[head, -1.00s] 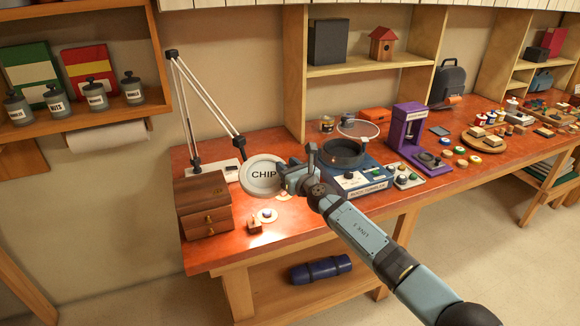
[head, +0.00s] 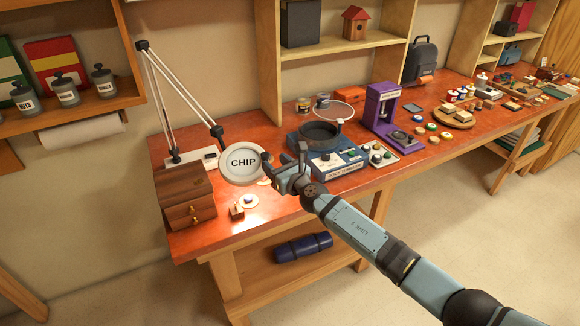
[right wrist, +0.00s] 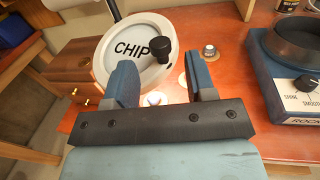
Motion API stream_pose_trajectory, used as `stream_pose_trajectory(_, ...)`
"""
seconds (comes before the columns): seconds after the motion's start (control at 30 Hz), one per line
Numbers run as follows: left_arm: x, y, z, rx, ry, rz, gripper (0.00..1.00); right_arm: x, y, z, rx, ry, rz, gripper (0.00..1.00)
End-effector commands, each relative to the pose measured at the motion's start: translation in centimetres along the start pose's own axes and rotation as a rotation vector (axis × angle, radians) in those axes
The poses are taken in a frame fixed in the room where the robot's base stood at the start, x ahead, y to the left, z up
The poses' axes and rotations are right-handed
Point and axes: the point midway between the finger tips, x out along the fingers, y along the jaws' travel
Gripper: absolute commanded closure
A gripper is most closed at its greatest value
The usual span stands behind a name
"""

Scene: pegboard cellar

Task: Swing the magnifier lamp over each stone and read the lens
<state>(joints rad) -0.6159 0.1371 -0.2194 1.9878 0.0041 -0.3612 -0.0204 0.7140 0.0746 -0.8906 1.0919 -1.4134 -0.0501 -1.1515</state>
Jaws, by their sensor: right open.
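The magnifier lamp's round white lens (head: 241,163) reads "CHIP" and hangs on its jointed white arm (head: 182,92) over the left of the bench. It also reads "CHIP" in the right wrist view (right wrist: 118,58), with a black knob (right wrist: 160,48) on its rim side. My right gripper (head: 288,167) is open just right of the lens. In the wrist view its fingers (right wrist: 163,85) stand apart, nothing gripped, the knob ahead of them. A small stone on a pale disc (head: 249,200) lies below the lens; another stone (right wrist: 209,50) shows beyond the right finger. My left gripper is out of view.
A wooden drawer box (head: 187,197) stands left of the lens. A blue rock tumbler (head: 333,160) stands close to the right of my gripper, with a purple press (head: 382,108) beyond. The bench's front left strip is mostly clear.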

Motion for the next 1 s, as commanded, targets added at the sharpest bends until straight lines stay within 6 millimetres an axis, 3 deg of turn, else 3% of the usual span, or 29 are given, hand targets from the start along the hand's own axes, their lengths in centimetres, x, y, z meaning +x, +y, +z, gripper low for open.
stream_pose_trajectory(0.03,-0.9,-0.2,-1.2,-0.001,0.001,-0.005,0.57,-1.5,-0.1,0.6,0.0,0.002,0.0,0.5)
stream_pose_trajectory(0.2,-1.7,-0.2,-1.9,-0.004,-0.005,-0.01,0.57,-4.9,0.1,0.3,0.0,0.001,0.002,0.5)
stream_pose_trajectory(0.4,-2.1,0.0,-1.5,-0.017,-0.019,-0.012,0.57,-7.2,0.1,0.1,-0.001,0.0,0.002,0.5)
stream_pose_trajectory(1.0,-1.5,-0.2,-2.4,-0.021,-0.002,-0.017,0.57,-7.8,0.3,-0.1,0.012,0.0,0.001,0.5)
